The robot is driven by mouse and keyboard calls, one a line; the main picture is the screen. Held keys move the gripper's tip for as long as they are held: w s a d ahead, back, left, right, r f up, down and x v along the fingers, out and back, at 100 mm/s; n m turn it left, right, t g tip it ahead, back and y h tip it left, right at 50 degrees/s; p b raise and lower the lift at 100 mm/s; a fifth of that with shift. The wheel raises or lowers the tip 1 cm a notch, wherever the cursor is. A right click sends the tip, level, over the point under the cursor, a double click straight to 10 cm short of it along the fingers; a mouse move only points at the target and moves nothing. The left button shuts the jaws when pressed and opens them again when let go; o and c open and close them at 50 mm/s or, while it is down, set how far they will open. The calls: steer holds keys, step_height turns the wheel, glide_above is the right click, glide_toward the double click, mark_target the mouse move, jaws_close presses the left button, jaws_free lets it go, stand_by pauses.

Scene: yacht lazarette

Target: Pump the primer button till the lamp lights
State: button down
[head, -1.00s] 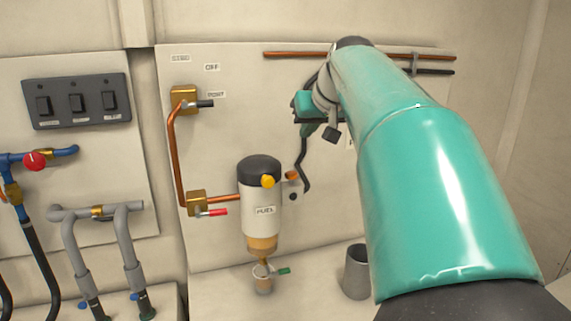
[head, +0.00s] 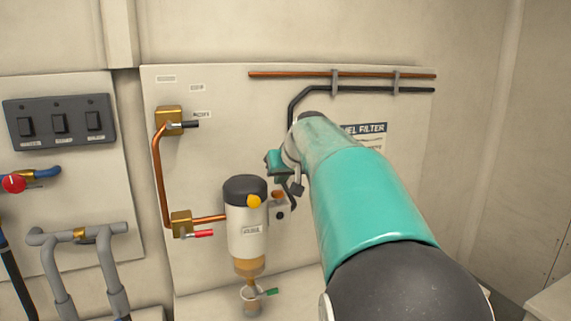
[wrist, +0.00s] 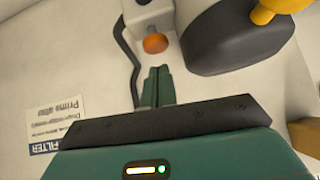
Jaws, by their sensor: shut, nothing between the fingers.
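The fuel filter (head: 246,225) is a pale cylinder with a black cap and a yellow knob (head: 254,201) on it. Beside it on the right is a small pale block with an orange round knob (head: 278,195) and a dark round spot (head: 280,215). Which of these is the primer button or the lamp I cannot tell for sure; no clear glow shows. In the wrist view, the orange knob (wrist: 155,43) lies just beyond my shut, empty fingers (wrist: 159,72), and the yellow knob (wrist: 268,12) is upper right. My gripper (head: 279,181) is just above the block in the head view, apparently apart from it.
Left of the filter, a copper pipe (head: 158,178) joins two brass valves with black and red levers. A drain cup (head: 251,300) sits below the filter. A black hose (wrist: 126,60) runs beside my fingers.

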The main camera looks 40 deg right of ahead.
mark_target(279, 193)
steer(key=shift+s+f, duration=0.1)
steer(key=shift+f, duration=0.85)
steer(key=shift+f, duration=1)
steer(key=shift+a, duration=0.1)
steer(key=v, duration=1.4)
